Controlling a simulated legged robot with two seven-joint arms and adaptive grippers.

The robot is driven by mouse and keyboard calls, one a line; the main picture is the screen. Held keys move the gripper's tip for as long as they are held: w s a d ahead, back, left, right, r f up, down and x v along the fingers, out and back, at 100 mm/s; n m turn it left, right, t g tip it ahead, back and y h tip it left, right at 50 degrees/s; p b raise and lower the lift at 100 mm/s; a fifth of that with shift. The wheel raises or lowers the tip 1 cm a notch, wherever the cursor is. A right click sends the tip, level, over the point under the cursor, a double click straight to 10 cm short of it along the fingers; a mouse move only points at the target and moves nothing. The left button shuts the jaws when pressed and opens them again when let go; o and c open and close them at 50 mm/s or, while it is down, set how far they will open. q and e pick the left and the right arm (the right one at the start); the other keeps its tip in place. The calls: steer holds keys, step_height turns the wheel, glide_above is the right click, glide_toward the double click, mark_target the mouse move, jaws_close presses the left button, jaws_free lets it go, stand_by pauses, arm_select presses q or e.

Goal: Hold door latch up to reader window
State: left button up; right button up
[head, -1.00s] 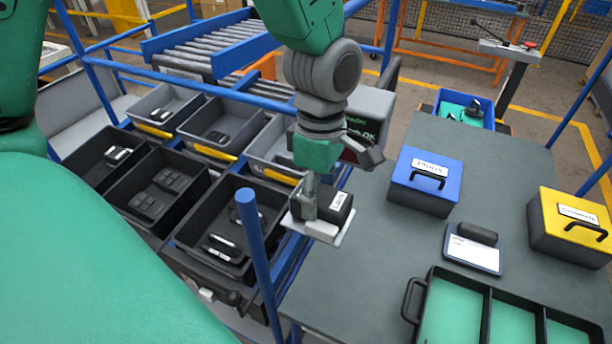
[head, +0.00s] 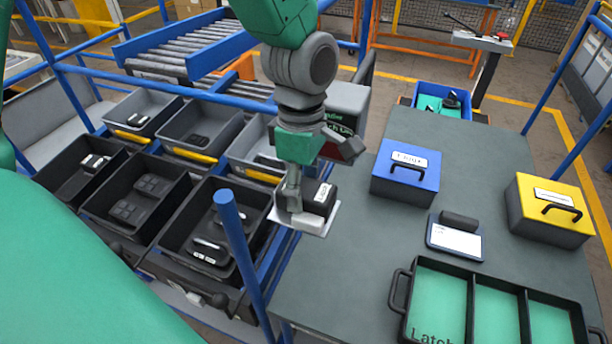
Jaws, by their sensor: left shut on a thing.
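My left gripper (head: 294,193) comes down from the top and is shut on the door latch (head: 320,197). The latch is a black block with a white label and a pale flat plate at its base. It is over the left edge of the grey table; I cannot tell if it touches the top. The reader (head: 349,98) is a grey housing behind the gripper. Its dark window (head: 342,126) shows green text, of which "OK" is readable; my wrist hides part of it. My right gripper is not in view.
Black bins (head: 134,238) and grey bins with dark parts stand at left, beside a blue post (head: 238,255). A blue box (head: 408,188), a yellow-lidded box (head: 545,231), a label device (head: 456,240) and a green-lined tray (head: 398,296) stand on the table (head: 350,255).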

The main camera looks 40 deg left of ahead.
arm_select(q)
steer(key=s+d, duration=0.2)
steer(key=s, duration=0.7)
steer(key=shift+s, duration=0.25)
steer(key=shift+d, duration=0.35)
